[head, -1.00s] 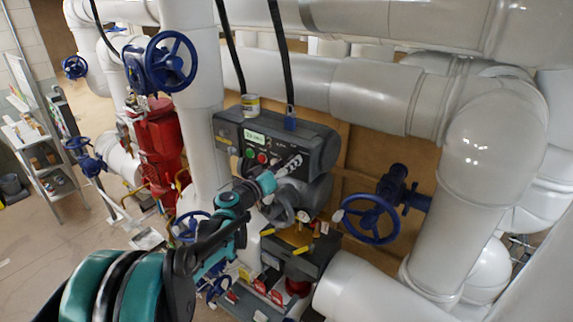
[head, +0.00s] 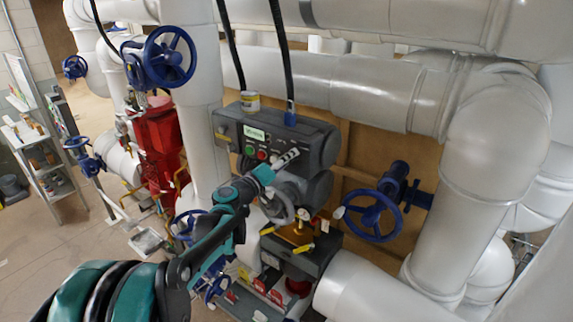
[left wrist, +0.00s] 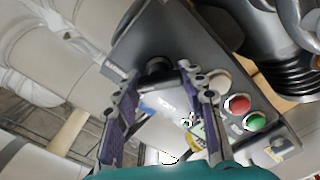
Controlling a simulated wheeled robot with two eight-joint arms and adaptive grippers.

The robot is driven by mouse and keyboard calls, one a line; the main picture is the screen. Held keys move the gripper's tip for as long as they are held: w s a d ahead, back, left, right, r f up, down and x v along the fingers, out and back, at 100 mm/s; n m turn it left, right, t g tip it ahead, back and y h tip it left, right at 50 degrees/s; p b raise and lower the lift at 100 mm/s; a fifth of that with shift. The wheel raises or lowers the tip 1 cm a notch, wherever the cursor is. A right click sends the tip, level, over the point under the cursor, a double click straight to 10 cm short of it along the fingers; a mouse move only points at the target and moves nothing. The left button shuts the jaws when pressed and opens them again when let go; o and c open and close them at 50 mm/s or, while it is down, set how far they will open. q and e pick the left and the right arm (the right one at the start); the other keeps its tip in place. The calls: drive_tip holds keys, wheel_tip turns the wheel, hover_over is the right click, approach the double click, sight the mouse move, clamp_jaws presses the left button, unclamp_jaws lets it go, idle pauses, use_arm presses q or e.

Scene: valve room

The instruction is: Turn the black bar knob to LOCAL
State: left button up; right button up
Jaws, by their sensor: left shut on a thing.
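The grey control box (head: 312,143) stands on the valve actuator in the middle of the head view. Its sloped face carries a small lit display (head: 253,134) and buttons. The black bar knob (left wrist: 158,67) shows in the left wrist view between the tips of my left gripper (left wrist: 161,80), which is shut on it. In the head view my left gripper (head: 287,158) reaches the right part of the box face and covers the knob. Which mark the knob points to cannot be read. My right gripper is in neither view.
A red button (left wrist: 237,104) and a green button (left wrist: 255,122) sit beside the gripper. A blue handwheel (head: 372,216) is to the right; white pipes surround the box.

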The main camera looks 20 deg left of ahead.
use_arm(q)
drive_tip(key=n+b, duration=0.1)
drive_tip(key=n, duration=0.3)
drive_tip(key=shift+f+n+b, duration=0.15)
drive_tip(key=shift+n+b, duration=0.15)
drive_tip(key=shift+b, duration=0.05)
drive_tip(key=n+b, duration=0.1)
drive_tip(key=n, duration=0.3)
drive_tip(key=shift+n, duration=0.3)
drive_tip(key=n+b, duration=0.1)
drive_tip(key=n, duration=0.3)
drive_tip(key=shift+f+n, duration=0.1)
drive_tip(key=shift+n, duration=0.2)
drive_tip(key=n+b, duration=0.1)
drive_tip(key=n, duration=0.3)
drive_tip(key=shift+n, duration=0.7)
drive_tip(key=o, duration=1.2)
drive_tip(key=shift+c, duration=0.2)
